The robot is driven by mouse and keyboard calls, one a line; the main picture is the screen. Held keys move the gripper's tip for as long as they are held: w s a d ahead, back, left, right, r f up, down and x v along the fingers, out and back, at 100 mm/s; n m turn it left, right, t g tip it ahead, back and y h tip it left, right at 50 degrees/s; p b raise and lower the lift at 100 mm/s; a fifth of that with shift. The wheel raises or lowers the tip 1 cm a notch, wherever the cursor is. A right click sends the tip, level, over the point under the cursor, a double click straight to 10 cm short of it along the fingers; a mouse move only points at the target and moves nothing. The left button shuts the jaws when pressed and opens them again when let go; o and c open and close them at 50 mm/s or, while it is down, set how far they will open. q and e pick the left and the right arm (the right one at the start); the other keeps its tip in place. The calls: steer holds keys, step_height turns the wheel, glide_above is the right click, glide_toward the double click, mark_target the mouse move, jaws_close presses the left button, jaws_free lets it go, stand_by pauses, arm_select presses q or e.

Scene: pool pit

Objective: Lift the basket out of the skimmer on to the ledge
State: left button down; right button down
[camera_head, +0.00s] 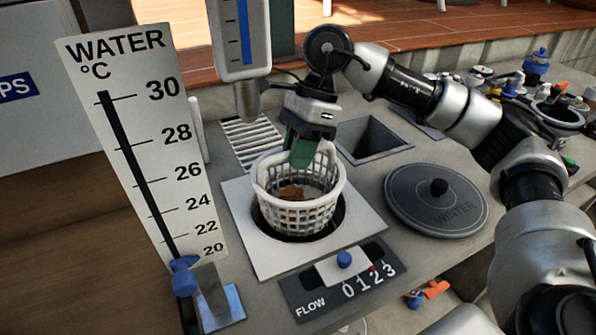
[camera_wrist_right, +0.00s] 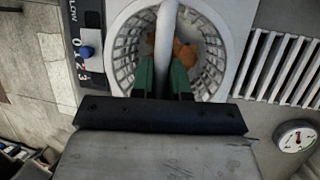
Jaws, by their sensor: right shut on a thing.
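The white basket (camera_head: 298,208) is a slatted round bucket with brown leaves (camera_head: 291,192) inside. It stands partly out of the round skimmer opening (camera_head: 329,226) in a pale square plate, its lower part still inside the dark hole. My right gripper (camera_head: 303,160) is above the basket, its green fingers shut on the basket's handle. In the right wrist view the white handle (camera_wrist_right: 166,40) runs between the green fingers (camera_wrist_right: 165,78), with the basket's wall (camera_wrist_right: 125,52) and orange-brown leaves around it. The basket looks about upright. My left gripper is not in view.
A round grey lid (camera_head: 437,203) marked WINTER lies right of the skimmer. A square recess (camera_head: 372,138) and a slatted grate (camera_head: 250,138) lie behind. A FLOW slider (camera_head: 343,272) is in front. A tall water thermometer board (camera_head: 145,140) stands left; a hanging gauge (camera_head: 240,40) is behind.

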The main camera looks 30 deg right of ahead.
steer(key=shift+r, duration=0.6)
steer(key=shift+r+p, duration=0.3)
steer(key=shift+r, duration=0.1)
steer(key=shift+r+p, duration=0.35)
steer(key=shift+r, duration=0.15)
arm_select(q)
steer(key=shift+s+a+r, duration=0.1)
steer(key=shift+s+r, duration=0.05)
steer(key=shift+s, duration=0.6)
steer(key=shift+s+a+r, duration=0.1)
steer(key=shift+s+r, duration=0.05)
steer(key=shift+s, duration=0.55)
arm_select(e)
steer(key=shift+r, duration=0.25)
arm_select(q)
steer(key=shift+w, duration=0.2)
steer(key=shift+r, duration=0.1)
arm_select(e)
steer(key=shift+r, duration=0.15)
